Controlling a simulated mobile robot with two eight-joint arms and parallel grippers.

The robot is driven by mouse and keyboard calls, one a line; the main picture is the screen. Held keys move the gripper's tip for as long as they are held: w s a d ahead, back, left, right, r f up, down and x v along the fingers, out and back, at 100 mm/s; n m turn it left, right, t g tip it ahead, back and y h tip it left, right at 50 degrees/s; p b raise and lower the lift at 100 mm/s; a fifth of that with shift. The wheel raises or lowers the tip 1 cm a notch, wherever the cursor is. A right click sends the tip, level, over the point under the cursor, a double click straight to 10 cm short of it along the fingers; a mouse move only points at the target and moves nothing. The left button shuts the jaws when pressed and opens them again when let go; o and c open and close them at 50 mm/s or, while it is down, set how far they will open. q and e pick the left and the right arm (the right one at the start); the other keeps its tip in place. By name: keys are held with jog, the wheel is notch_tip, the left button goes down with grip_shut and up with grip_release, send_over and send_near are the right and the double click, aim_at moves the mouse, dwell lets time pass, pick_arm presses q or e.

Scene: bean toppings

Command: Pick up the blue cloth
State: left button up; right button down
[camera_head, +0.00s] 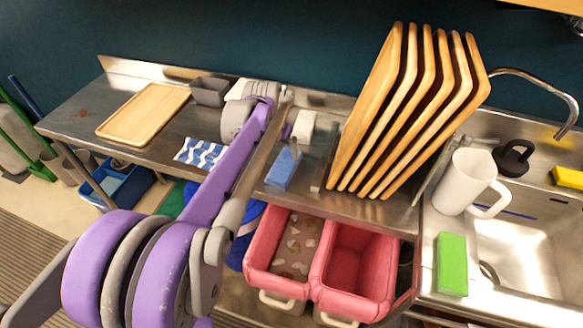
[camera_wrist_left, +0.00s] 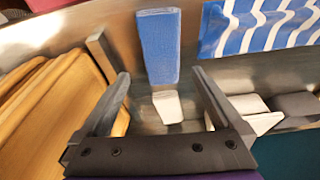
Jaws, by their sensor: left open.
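The blue cloth (camera_head: 283,167) lies as a flat folded rectangle on the steel counter, left of the rack of wooden trays. It also shows in the left wrist view (camera_wrist_left: 160,47), at the top middle, beyond the fingertips. My left gripper (camera_wrist_left: 160,75) is open and empty. Its fingers are spread wide, with the cloth ahead of the gap and a small white block between them in the picture. In the head view my left gripper (camera_head: 291,140) is close to the cloth's far end, partly hidden by its own arm. My right gripper is not in view.
A blue-and-white striped cloth (camera_head: 200,152) lies to the left. Upright wooden trays (camera_head: 398,110) stand close on the right. A white block (camera_head: 304,125) is behind the cloth. Pink bins (camera_head: 352,270) sit below the counter edge. A white jug (camera_head: 467,180) stands by the sink.

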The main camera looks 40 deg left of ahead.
aim_at(284, 164)
pick_arm(q)
jog(key=x, duration=0.4)
jog(key=shift+a+f, duration=0.1)
jog(key=shift+a, duration=0.05)
jog(key=x, duration=0.5)
jog(key=shift+w+a+f, duration=0.1)
jog(key=shift+w+f, duration=0.15)
jog(key=shift+f, duration=0.05)
jog(key=c, duration=1.1)
